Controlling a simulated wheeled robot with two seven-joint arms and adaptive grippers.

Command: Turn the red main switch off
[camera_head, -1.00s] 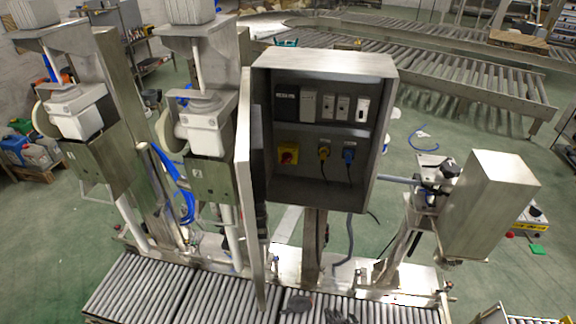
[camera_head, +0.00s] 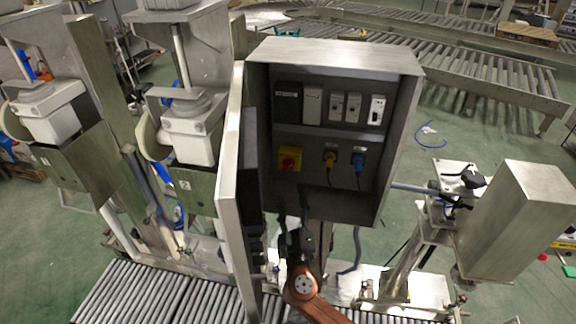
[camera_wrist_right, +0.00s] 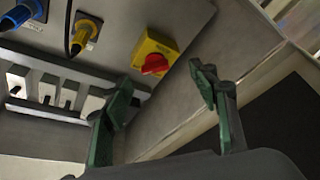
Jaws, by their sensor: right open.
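The red main switch (camera_head: 288,163) is a red knob on a yellow plate, at the lower left inside the open grey control cabinet (camera_head: 335,55). It also shows in the right wrist view (camera_wrist_right: 154,65), beyond and between the fingers. My right gripper (camera_head: 292,222) is below the switch at the cabinet's lower front. In the right wrist view, my right gripper (camera_wrist_right: 165,105) has its two green-padded fingers spread apart with nothing between them. The fingertips appear apart from the knob. My left gripper is not in view.
A yellow connector (camera_head: 329,158) and a blue connector (camera_head: 358,161) with cables sit right of the switch. Breakers (camera_head: 338,106) line the row above. The open cabinet door (camera_head: 230,160) stands close on the left. A roller conveyor (camera_head: 190,292) runs below.

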